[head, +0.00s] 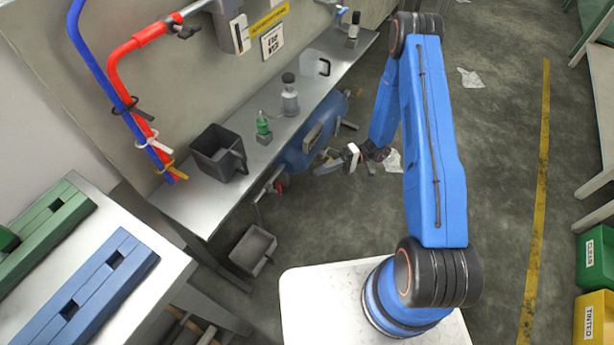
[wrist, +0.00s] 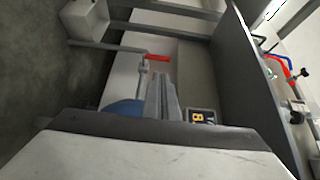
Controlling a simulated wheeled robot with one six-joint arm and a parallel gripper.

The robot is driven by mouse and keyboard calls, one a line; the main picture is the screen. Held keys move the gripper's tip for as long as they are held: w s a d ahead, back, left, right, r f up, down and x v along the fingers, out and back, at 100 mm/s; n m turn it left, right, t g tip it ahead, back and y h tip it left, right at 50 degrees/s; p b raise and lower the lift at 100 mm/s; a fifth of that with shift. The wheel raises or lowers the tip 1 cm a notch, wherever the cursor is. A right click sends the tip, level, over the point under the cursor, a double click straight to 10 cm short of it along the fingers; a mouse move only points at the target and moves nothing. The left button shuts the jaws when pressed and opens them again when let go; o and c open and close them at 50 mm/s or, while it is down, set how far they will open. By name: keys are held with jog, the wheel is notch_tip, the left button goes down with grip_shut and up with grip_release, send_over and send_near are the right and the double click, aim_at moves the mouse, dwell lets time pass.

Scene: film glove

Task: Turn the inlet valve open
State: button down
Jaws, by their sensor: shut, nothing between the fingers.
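A valve with a red lever handle (wrist: 158,58) shows in the wrist view, on a thin grey stem and pipe by the end of the blue tank (wrist: 125,108). In the head view the red handle (head: 280,186) is small, below the bench front, left of the blue tank (head: 325,125). I cannot read a label marking it as the inlet. My gripper (head: 324,166) is at the front of the tank, to the right of the red handle and apart from it. Its fingers (wrist: 163,78) are shut and empty in the wrist view, pointing toward the handle's side.
The steel bench (head: 265,155) runs above the tank and holds a dark square bin (head: 218,153) and bottles. A grey tray (head: 253,249) sits low below the red handle. An orange-digit display (wrist: 201,117) is beside the fingers. Floor to the right is mostly clear.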

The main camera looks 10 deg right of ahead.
jog(key=x, duration=1.3)
jog(key=shift+r, duration=0.1)
